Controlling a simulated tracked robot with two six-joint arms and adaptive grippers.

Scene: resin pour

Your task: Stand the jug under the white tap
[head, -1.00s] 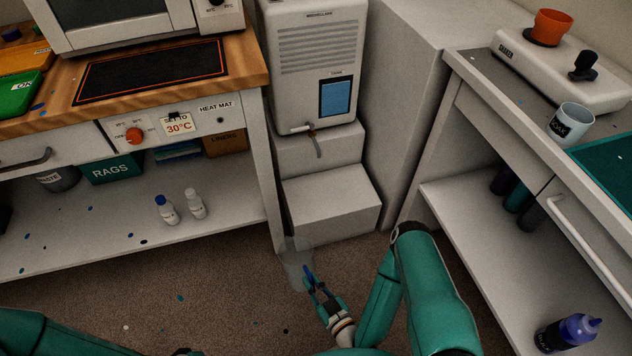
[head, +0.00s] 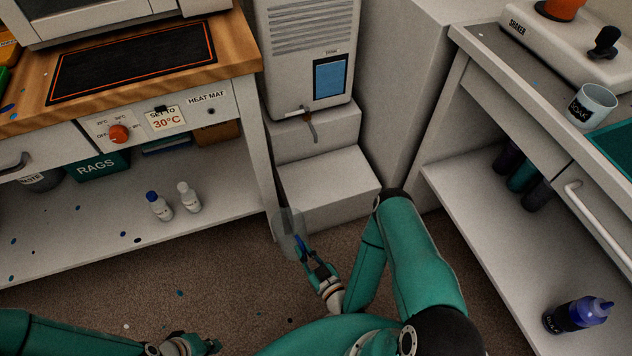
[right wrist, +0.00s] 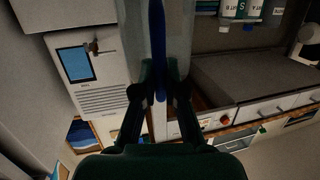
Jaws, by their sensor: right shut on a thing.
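The jug (head: 287,236) is a clear, see-through vessel with a blue handle (head: 303,247). My right gripper (head: 310,262) is shut on the handle. The jug hangs in front of the lower left corner of the pale step, and I cannot tell the gap between them. In the right wrist view the blue handle (right wrist: 157,45) runs between the fingers, with the clear wall (right wrist: 180,40) behind it. The tap (head: 307,113) juts from the front of the white machine, above and beyond the jug. My left gripper (head: 200,346) is at the bottom edge, partly cut off.
A pale two-level step (head: 330,188) stands under the tap, its lower top bare. The left bench (head: 258,150) and its lower shelf (head: 100,235), holding two small bottles, flank it. A right bench (head: 470,190) stands on the other side. Carpet (head: 240,290) lies between.

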